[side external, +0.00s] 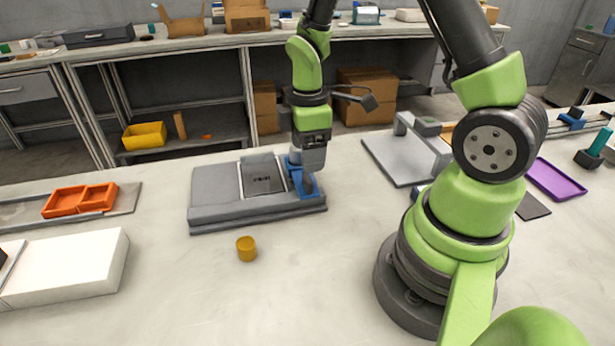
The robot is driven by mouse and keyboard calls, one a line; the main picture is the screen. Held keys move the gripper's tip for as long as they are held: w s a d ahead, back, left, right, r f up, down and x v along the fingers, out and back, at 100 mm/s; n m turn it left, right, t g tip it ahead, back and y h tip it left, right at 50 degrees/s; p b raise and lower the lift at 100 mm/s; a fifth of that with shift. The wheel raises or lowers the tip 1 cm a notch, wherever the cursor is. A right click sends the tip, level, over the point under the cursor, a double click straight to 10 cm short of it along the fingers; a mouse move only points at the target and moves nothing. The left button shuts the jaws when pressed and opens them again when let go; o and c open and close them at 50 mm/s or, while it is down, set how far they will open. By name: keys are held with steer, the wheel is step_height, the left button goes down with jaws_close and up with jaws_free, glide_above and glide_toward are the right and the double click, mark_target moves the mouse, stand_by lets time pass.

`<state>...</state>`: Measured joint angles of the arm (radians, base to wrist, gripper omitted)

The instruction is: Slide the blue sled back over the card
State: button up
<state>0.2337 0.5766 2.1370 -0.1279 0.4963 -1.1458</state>
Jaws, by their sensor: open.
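The blue sled (295,178) stands at the right end of a grey block base (215,202) on the table. It looks like a blue frame with an upright part. A dark grey card (262,178) with small dark markings lies on the base just left of the sled and is uncovered. My gripper (306,172) points down at the sled, at its upper part. Its fingers are open, but they are small and partly hidden by the blue parts. I cannot tell whether they touch the sled.
A yellow cylinder (247,248) stands in front of the base. An orange tray (80,200) and a white block (65,268) are at the left. A grey plate fixture (395,160) and a purple tray (556,180) are at the right. The front middle of the table is clear.

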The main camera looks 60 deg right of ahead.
mark_target(307, 176)
step_height(307, 176, down, 7)
steer(key=shift+r, duration=0.1)
stand_by(0.3)
jaws_close()
steer(key=w+a, duration=1.3)
steer(key=shift+a, duration=0.15)
